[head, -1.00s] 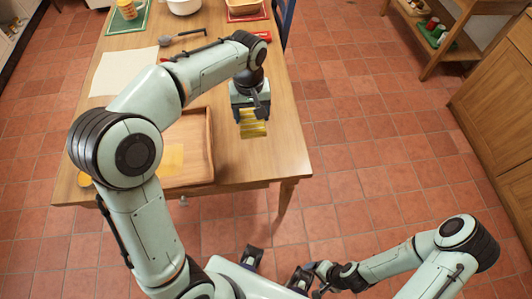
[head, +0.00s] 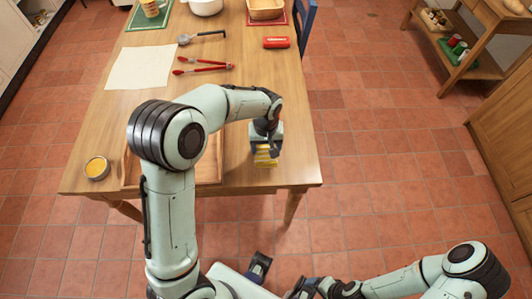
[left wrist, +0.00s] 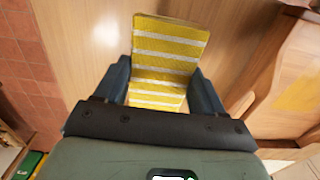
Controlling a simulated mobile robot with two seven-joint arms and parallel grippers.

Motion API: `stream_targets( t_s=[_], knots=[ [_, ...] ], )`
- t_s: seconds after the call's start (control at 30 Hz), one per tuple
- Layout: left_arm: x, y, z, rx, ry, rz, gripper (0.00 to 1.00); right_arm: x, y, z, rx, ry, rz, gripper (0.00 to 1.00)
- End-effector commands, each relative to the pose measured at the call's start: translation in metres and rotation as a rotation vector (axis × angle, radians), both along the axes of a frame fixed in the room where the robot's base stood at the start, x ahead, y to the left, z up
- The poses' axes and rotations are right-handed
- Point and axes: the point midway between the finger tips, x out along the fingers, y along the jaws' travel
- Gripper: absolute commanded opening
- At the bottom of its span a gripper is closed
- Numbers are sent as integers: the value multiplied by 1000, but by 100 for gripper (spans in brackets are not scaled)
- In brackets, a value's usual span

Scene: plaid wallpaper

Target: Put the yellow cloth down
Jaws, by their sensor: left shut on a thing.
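The yellow cloth (head: 265,158) has white stripes and hangs from my left gripper (head: 266,146), over the front right part of the wooden table (head: 290,165). In the left wrist view the cloth (left wrist: 168,52) lies between the two dark fingers of the left gripper (left wrist: 165,90), which is shut on it. I cannot tell whether its lower edge touches the tabletop. My right gripper (head: 300,287) is low at the bottom edge of the head view, away from the table, and its fingers are unclear.
A wooden tray (head: 212,170) is left of the cloth, partly behind my left arm; a yellow patch (left wrist: 302,85) shows in it. A round yellow-topped container (head: 97,168), red tongs (head: 205,69), a pale sheet (head: 140,66) and a red object (head: 276,42) are on the table.

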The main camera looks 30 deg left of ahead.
Motion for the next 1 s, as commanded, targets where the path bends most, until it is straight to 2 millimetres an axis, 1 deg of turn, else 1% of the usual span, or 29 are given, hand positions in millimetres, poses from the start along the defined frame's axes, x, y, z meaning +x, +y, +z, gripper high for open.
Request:
stream_targets(
  t_s=[0.13, 0.27, 0.67, 0.7, 0.77, 0.8, 1.0],
  knots=[
    [-2, 0, -25, 2, 7, 0, 41, -1, 0, -3, 0, 1, 0, 77],
    [-1, 0, -39, 1, 4, 0, 41, -1, 0, -4, -1, 2, 0, 77],
    [-1, 0, -44, 0, 2, 0, 41, -2, 0, -6, 0, 2, 0, 77],
    [-1, 0, -45, 1, 3, 0, 72, -2, 0, -7, 0, 2, 0, 77],
    [-1, 0, -44, 0, 2, 0, 92, -2, 0, -6, 0, 2, 0, 77],
    [-1, 0, -44, 0, 2, 0, 95, -2, 0, -6, 0, 2, 0, 77],
    [-1, 0, -43, 0, 1, 0, 95, -2, 0, -6, 0, 2, 0, 77]
  ],
)
